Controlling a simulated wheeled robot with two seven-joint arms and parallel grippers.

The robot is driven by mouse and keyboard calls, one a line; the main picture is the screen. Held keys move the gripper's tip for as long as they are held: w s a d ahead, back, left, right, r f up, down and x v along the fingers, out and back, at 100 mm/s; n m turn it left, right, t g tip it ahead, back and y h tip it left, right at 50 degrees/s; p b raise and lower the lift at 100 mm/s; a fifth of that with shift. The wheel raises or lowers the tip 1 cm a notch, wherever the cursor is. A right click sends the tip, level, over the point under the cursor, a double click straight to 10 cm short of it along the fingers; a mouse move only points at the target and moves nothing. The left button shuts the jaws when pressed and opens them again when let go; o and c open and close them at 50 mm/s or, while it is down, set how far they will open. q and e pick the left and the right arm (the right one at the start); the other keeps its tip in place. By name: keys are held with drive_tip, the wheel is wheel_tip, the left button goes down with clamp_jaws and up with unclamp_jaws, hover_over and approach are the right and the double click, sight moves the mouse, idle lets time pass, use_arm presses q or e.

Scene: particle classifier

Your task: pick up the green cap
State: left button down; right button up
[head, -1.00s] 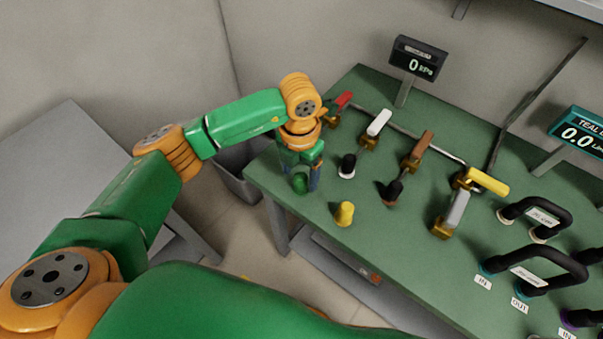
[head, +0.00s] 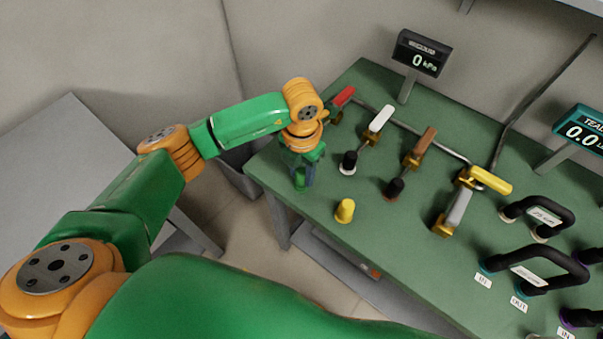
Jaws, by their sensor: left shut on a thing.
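The green cap (head: 300,183) is at the left corner of the green table (head: 405,262) in the head view, mostly hidden by my left gripper. My left gripper (head: 302,182) points down over it and is shut on it. I cannot tell whether the cap touches the tabletop. My right gripper is not in view.
A yellow cap (head: 345,210) stands close to the right of my left gripper. Behind are valves with red (head: 343,97), white (head: 380,118) and brown (head: 425,141) handles, and black fittings (head: 348,162). A display (head: 422,52) reads 0. A grey bin (head: 236,170) stands beside the table.

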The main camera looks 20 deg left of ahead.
use_arm(q)
drive_tip(key=r, duration=0.1)
drive_tip(key=r+b, duration=0.1)
drive_tip(key=shift+d+r, duration=0.2)
drive_tip(key=shift+r, duration=0.2)
drive_tip(key=s+d+r+b, duration=0.2)
drive_tip(key=s+d+r, duration=0.6)
drive_tip(key=d, duration=0.3)
drive_tip(key=shift+r, duration=0.9)
drive_tip(key=shift+r+p, duration=1.5)
drive_tip(key=shift+r, duration=0.8)
drive_tip(key=shift+r, duration=0.1)
wheel_tip(320, 180, up, 3)
drive_tip(key=shift+f+p, duration=0.1)
drive_tip(key=shift+p, duration=0.85)
